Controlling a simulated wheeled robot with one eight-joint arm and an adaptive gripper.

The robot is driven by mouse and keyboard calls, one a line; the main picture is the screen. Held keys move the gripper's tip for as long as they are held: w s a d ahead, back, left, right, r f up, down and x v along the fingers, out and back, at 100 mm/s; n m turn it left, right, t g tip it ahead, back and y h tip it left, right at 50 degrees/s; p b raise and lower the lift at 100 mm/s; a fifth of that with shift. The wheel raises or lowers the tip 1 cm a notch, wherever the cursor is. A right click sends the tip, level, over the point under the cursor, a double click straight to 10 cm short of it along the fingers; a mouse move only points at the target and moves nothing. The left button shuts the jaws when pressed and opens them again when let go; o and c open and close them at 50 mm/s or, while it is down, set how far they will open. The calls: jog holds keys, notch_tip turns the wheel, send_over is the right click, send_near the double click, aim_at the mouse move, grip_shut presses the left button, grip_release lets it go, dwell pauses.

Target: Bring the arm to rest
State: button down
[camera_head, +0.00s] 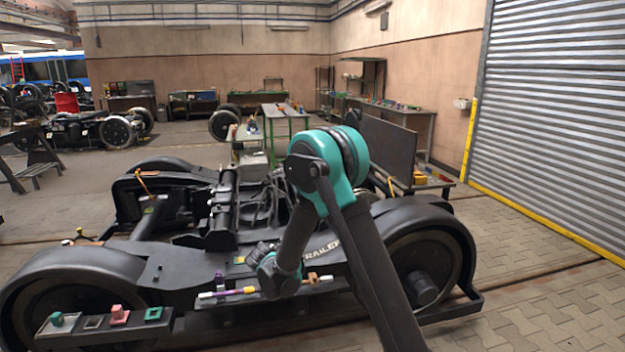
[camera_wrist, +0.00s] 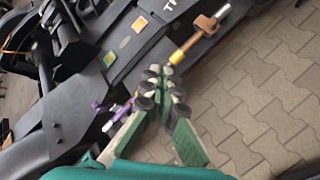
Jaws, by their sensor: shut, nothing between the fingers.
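My arm is bent, its teal elbow high in the head view and its forearm reaching down to the side of the black trailer bogie (camera_head: 160,262). My gripper (camera_wrist: 161,75) shows in the wrist view with its green and pale fingers together and nothing between them. In that view it is over the bogie's side, where the bogie's dark frame (camera_wrist: 125,45) meets the paved floor. In the head view my wrist hides the fingers. I cannot tell whether the fingers touch the bogie.
A purple and yellow bar (camera_head: 230,292) and a brown piece with a yellow part (camera_head: 315,279) are by the bogie's side. A ledge (camera_head: 85,328) at the lower left carries small coloured blocks. A roller shutter (camera_head: 560,120) stands right. Paved floor (camera_head: 545,315) is clear at lower right.

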jog(key=s+d+r+m+g, duration=0.15)
jog(key=s+d+m, duration=0.25)
jog(key=d, duration=0.4)
jog(key=s+d+r+m+g+h, duration=0.1)
jog(key=s+d+r+m, duration=0.2)
jog(key=s+d+m, duration=0.35)
jog(key=s+d+r+m+g, duration=0.1)
jog(key=s+d+r+m, duration=0.2)
jog(key=d, duration=0.6)
jog(key=s+d+f+m, duration=0.1)
jog(key=s+d+m, duration=0.2)
jog(key=s, duration=0.4)
jog(key=s+d+m+g+y, duration=0.1)
jog(key=s+d+m, duration=0.2)
jog(key=s+m, duration=0.2)
jog(key=s+d+f+m+g, duration=0.1)
jog(key=s+d+m, duration=0.2)
jog(key=s, duration=0.6)
jog(key=shift+d+f+m, duration=0.2)
jog(key=shift+f+m, duration=0.1)
jog(key=shift+m, duration=0.55)
